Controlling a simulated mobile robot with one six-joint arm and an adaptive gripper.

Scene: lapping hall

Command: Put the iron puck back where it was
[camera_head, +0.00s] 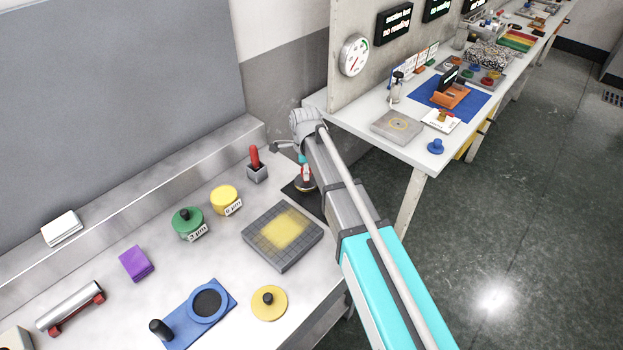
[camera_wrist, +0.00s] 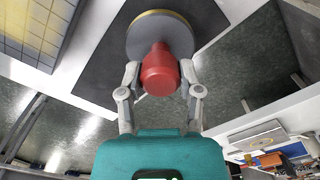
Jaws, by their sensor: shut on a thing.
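The iron puck is a grey disc with a yellowish rim and a red knob. It shows at the top of the wrist view (camera_wrist: 196,22) and partly behind my arm in the head view (camera_head: 303,187). My gripper (camera_wrist: 160,76) is shut on the red knob, one finger on each side. The puck is over a dark mat (camera_wrist: 92,58) at the right end of the steel bench. I cannot tell whether it touches the mat. The mat also shows in the head view (camera_head: 291,190).
Left of the puck lies a gridded grey plate (camera_head: 273,256) with yellow powder. A holder with a red handle (camera_head: 256,172), yellow and green pots (camera_head: 188,226), a yellow disc (camera_head: 269,311) and a blue fixture (camera_head: 180,325) stand nearby. A second bench is behind on the right.

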